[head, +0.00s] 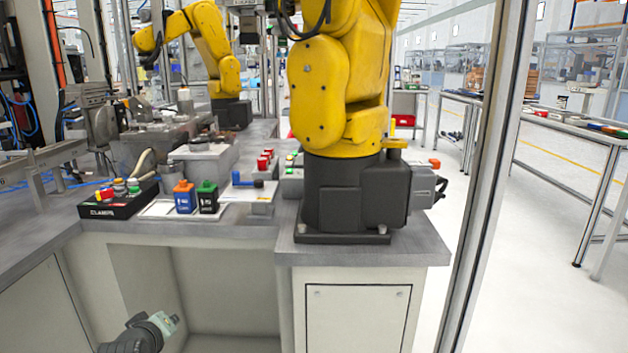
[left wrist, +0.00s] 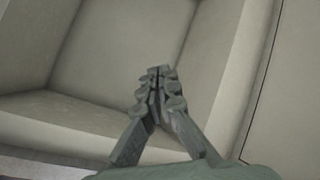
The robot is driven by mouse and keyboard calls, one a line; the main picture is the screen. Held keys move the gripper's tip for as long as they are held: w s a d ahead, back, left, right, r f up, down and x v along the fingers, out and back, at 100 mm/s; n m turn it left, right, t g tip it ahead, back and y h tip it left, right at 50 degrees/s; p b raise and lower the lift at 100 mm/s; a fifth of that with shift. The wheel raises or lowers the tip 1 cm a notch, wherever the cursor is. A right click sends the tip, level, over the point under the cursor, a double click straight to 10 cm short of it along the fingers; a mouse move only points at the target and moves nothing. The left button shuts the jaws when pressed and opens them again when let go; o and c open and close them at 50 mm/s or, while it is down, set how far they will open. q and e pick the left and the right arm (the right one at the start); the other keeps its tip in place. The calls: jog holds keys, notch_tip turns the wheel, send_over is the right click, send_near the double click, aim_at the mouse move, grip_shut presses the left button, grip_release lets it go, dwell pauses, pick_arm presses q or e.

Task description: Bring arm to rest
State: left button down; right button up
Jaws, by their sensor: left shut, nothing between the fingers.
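My left gripper (head: 168,322) shows at the bottom left of the head view, low in front of the open recess under the workbench. In the left wrist view its fingers (left wrist: 158,75) are together with nothing between them, in front of the beige recess walls. My right gripper is in neither view. A large yellow arm (head: 338,80) on a dark base stands on the bench at the centre of the head view. A second yellow arm (head: 212,45) stands farther back on the left.
The grey workbench (head: 420,248) carries a dark clamps box (head: 115,205), a blue container (head: 184,198) and a black container (head: 207,198). A metal post (head: 490,180) stands to the right. White floor lies clear beyond it, with side tables (head: 570,128) at the far right.

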pick_arm(q)
jog(key=s+d+f+m+g, duration=0.3)
jog(key=s+f+m+g, duration=0.25)
jog(key=s+f, duration=1.35)
jog(key=s+f+m+g, duration=0.1)
jog(key=s+f+m, duration=0.1)
jog(key=s+f, duration=0.5)
jog(key=s+d+f+m+g, duration=0.1)
jog(key=s+f+m+g, duration=0.1)
jog(key=s+f, duration=0.5)
jog(key=s+m, duration=0.1)
jog(key=s, duration=0.4)
jog(key=shift+f+m, duration=0.25)
jog(key=shift+m, duration=0.1)
